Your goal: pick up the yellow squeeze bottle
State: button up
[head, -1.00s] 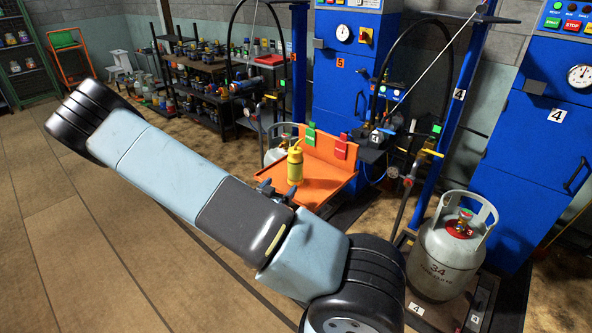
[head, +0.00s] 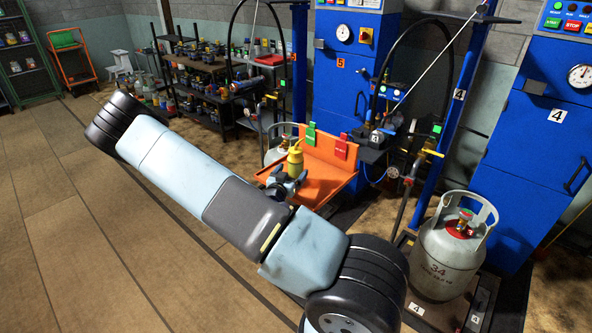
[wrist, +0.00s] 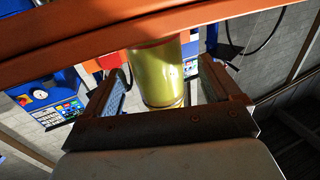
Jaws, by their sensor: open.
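The yellow squeeze bottle (head: 295,163) stands upright on the orange tray (head: 325,180) in the head view. My gripper (head: 286,184) is at the bottle's near side and hides its lower part there. In the wrist view the bottle (wrist: 160,78) shows between the two fingers of my open gripper (wrist: 163,88). A narrow gap shows on each side, so I see no grip on it. The tray's orange edge (wrist: 60,40) crosses the top of the wrist view and hides one end of the bottle.
A green tag (head: 311,133) and a red tag (head: 341,147) sit on the tray's back panel. A blue cabinet (head: 345,80) stands behind. A grey gas cylinder (head: 447,255) is at the right. Dark shelves (head: 205,90) stand at the back left; the left floor is clear.

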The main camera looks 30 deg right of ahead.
jog(key=x, duration=0.5)
jog(key=shift+s, duration=0.1)
jog(key=c, duration=1.3)
